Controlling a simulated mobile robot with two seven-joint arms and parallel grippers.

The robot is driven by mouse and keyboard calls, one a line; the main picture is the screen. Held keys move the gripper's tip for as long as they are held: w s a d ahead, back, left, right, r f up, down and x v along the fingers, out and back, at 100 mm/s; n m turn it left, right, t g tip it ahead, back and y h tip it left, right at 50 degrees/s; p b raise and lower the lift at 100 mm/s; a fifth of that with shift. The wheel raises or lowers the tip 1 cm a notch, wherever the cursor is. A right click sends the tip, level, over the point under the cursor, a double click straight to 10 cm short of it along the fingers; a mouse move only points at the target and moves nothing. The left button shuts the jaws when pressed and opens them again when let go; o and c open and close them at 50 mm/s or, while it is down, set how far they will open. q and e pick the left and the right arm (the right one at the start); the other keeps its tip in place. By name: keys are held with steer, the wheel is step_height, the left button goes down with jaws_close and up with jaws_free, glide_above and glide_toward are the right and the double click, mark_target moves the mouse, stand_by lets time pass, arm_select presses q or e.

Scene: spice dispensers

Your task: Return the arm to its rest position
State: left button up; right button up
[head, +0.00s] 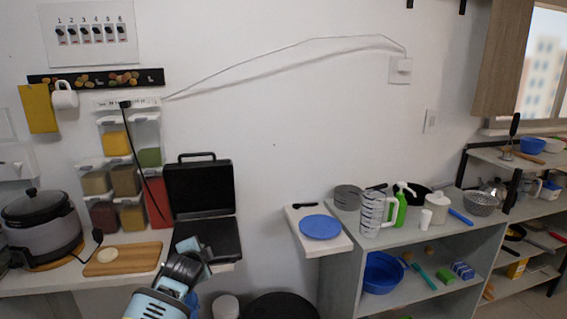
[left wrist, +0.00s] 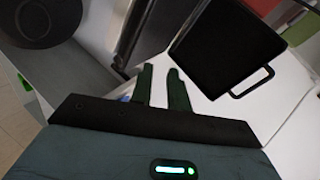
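My left gripper (head: 196,256) comes in from the bottom of the head view, in front of the counter's edge and the open black grill (head: 202,240). In the left wrist view its two dark fingers (left wrist: 161,84) stand apart with a gap and nothing held between them. The spice dispensers (head: 122,150) hang on the wall left of the grill, apart from the gripper, with yellow, green, brown and red contents. My right gripper is not in view.
A wooden board (head: 125,259) with a pale round piece and a rice cooker (head: 40,222) stand on the counter at left. A blue plate (head: 321,227) lies on a small white shelf. A grey shelf unit (head: 434,243) holds a measuring cup and a green bottle. A dark round object (head: 281,306) sits low down.

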arm_select(q)
steer(key=s+d+f+n+g+h, duration=0.2)
steer(key=s+f+n, duration=0.3)
steer(key=s+f, duration=1.8)
steer(key=s+f+n+g+h, duration=0.1)
steer(key=s+n, duration=0.4)
steer(key=s, duration=2.2)
steer(key=shift+s+d+f+n, duration=0.15)
steer(key=shift+d+f+n, duration=0.15)
steer(key=shift+f, duration=0.25)
